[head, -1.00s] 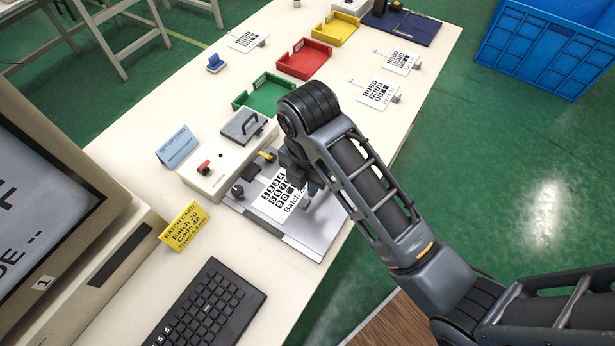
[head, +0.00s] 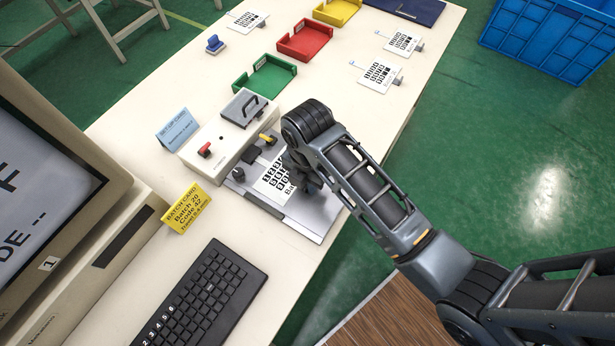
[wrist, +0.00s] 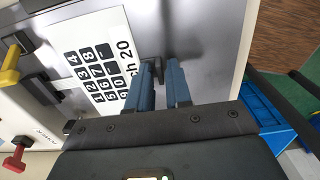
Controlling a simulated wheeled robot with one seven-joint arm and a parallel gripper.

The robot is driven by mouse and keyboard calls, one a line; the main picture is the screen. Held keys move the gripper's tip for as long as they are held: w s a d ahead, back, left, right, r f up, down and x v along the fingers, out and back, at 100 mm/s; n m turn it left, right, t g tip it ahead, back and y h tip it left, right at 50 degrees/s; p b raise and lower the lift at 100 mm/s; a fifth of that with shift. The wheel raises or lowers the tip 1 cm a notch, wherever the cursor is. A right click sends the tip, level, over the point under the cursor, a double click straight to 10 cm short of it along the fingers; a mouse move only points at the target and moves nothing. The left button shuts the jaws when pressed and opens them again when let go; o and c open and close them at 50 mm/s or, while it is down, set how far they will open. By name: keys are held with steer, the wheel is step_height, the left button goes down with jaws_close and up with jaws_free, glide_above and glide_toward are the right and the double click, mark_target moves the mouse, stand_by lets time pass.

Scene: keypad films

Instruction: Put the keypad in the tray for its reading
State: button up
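A white keypad film (head: 275,178) with black keys and "Batch 20" print lies over the grey metal plate (head: 308,228) of the reader. In the wrist view the keypad (wrist: 95,62) is at left, and its printed end runs up to my fingers. My gripper (wrist: 163,72) points down at that end. Its two blue fingers stand a narrow gap apart, with a small grey tab showing between the tips. I cannot tell whether they press on it. In the head view my wrist hides the tab. A green tray (head: 264,90), a red tray (head: 318,50) and a yellow tray (head: 337,22) stand behind.
The white reader box (head: 212,155) has a red knob and a grey handled lid. A yellow batch card (head: 187,212), blue set-up card (head: 176,133), keyboard (head: 195,300) and monitor (head: 50,190) are at left. Other films (head: 377,76) lie at the back right. A blue crate (head: 550,45) is off the table.

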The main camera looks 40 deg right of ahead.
steer(key=shift+c, duration=0.4)
jaws_close()
steer(key=shift+s+d, duration=0.3)
steer(key=shift+s, duration=0.65)
steer(key=shift+s+d, duration=0.1)
steer(key=shift+s, duration=0.15)
steer(key=shift+s, duration=0.1)
steer(key=shift+s+d+r, duration=0.3)
steer(key=shift+s+r, duration=0.45)
steer(key=shift+s, duration=0.2)
steer(key=shift+s+d+r, duration=0.3)
steer(key=shift+s+r, duration=0.45)
steer(key=shift+s, duration=0.15)
